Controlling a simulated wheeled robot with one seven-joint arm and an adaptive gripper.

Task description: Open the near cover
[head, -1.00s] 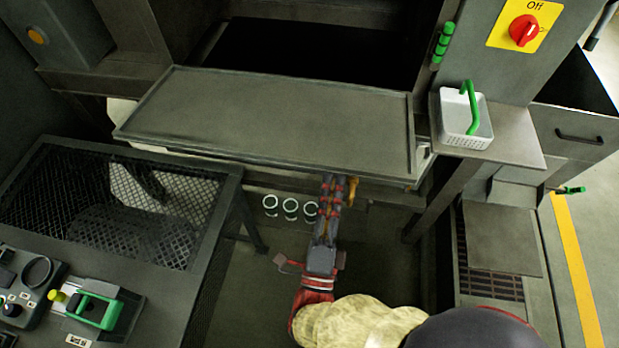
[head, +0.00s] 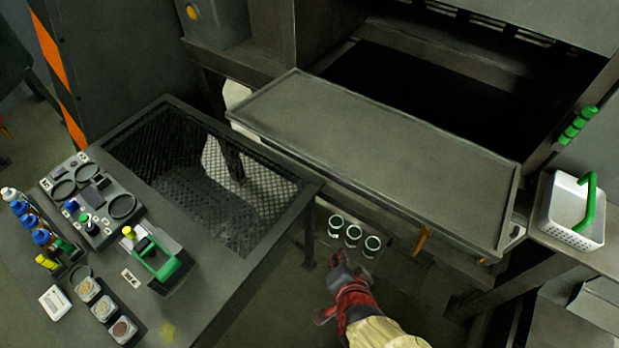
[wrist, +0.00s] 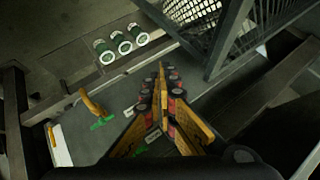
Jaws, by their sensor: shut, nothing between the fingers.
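The near cover (head: 375,150) is a flat grey rimmed panel. It lies folded out, roughly level, in front of a dark opening (head: 430,95) in the machine. A yellow handle (head: 422,241) shows at its front edge, and the handle also appears in the wrist view (wrist: 93,103). My gripper (head: 338,260) is below and left of the handle, apart from it. In the wrist view its fingers (wrist: 162,70) meet at the tips and hold nothing.
Several white-rimmed cups or rings (head: 353,236) are beside my gripper. A mesh-bottomed table (head: 235,270) with a green-handled tool (head: 160,262) and bottles stands at left. A white basket (head: 575,210) with a green handle sits at right.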

